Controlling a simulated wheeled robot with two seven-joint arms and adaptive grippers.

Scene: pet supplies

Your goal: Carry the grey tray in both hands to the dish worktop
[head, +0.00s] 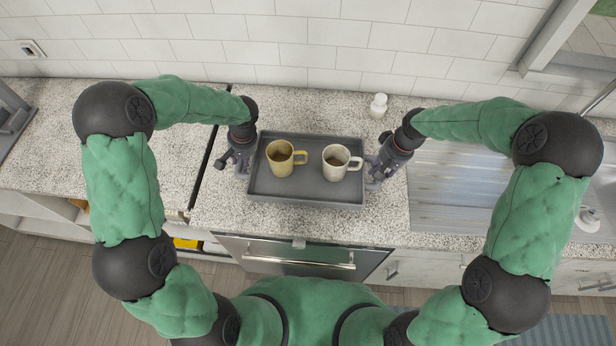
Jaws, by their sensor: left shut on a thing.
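The grey tray (305,197) is at the middle of the head view, level, over the speckled worktop near its front edge. I cannot tell whether it rests on the worktop or is just above it. A yellow mug (280,160) and a white mug (335,163) stand upright in it, handles to the right. My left gripper (240,163) is shut on the tray's left edge. My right gripper (376,174) is at the tray's right edge; its fingers are small and dark, so its grip is unclear.
The speckled worktop (290,108) is clear behind the tray and to the left (50,140). A small white bottle (378,105) stands behind the tray. A ribbed drainboard (450,190) lies to the right. A steel-handled appliance front (300,257) is below the counter edge.

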